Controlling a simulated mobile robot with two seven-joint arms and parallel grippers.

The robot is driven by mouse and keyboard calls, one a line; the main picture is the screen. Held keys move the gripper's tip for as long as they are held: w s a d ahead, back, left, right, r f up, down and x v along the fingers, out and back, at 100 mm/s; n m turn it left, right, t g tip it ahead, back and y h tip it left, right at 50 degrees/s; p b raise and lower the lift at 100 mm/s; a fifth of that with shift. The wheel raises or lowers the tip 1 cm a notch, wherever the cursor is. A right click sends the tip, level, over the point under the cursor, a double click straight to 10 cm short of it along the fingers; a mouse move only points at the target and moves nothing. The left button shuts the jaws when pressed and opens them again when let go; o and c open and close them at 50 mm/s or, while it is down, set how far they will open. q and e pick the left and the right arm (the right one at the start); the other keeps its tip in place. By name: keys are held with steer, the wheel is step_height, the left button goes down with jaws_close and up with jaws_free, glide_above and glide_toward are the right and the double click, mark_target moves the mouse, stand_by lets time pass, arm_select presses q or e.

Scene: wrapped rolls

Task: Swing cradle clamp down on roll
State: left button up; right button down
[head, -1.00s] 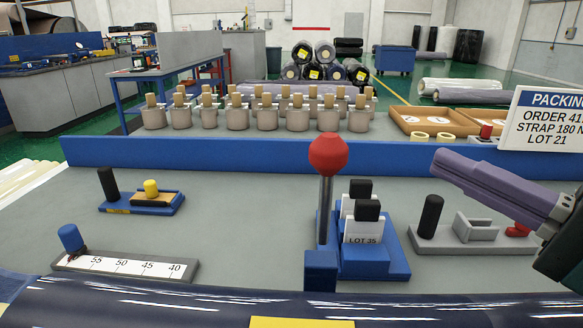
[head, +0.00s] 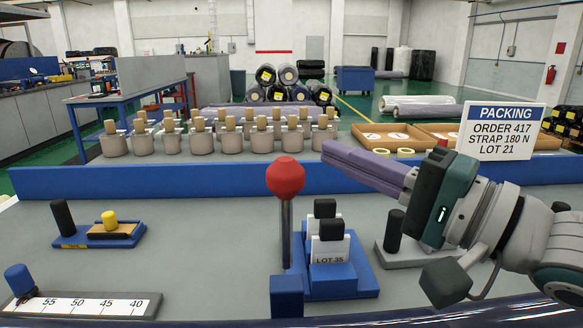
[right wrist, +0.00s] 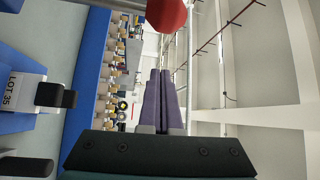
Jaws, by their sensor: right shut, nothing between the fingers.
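The cradle clamp's lever stands upright, with a red ball knob (head: 286,176) on a grey rod (head: 286,235) and a blue block (head: 287,296) at its foot. A dark glossy roll (head: 490,318) shows only as a thin strip along the bottom edge; most of it is out of frame. My right gripper (head: 328,152) is shut and empty, its purple fingers pointing left, just right of and slightly above the knob in the picture. In the right wrist view the knob (right wrist: 167,14) is beyond the fingertips, at the top. My left gripper is not in view.
Blue holder (head: 340,283) with LOT 35 cards stands right of the lever. A grey fixture with a black post (head: 393,231) sits under my right arm. A ruler (head: 90,303) and a blue stamp-like block (head: 90,238) lie left. A blue ledge (head: 150,180) runs behind.

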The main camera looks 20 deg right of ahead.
mark_target(286, 220)
steer(key=a, duration=0.2)
steer(key=s+a+p, duration=0.1)
steer(key=shift+s+a+f, duration=0.1)
steer(key=shift+a+f, duration=0.1)
steer(key=shift+a, duration=0.15)
steer(key=shift+s, duration=0.1)
stand_by(0.3)
steer(key=shift+s+a+n+b, duration=0.1)
steer(key=shift+s+n+b, duration=0.2)
steer(key=shift+b, duration=0.1)
